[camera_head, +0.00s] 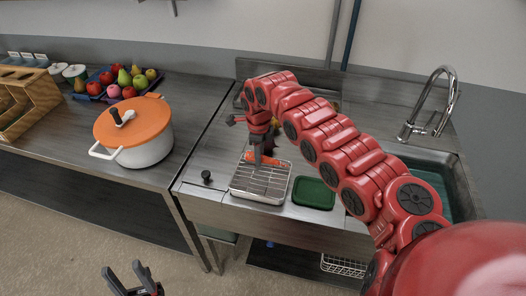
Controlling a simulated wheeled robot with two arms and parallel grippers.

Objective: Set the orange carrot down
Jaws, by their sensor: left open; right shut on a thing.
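The orange carrot (270,161) is between the fingertips of my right gripper (258,160), which is shut on it. The carrot lies crosswise at the far end of a wire rack in a metal tray (262,182). I cannot tell whether it touches the rack or is held just above it. The gripper hides part of the carrot. My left gripper (134,283) is open and empty at the bottom left, in front of the counter and away from the carrot.
A dark green tray (313,192) lies just right of the rack. A sink (452,178) with a tall faucet (436,104) is at the right.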

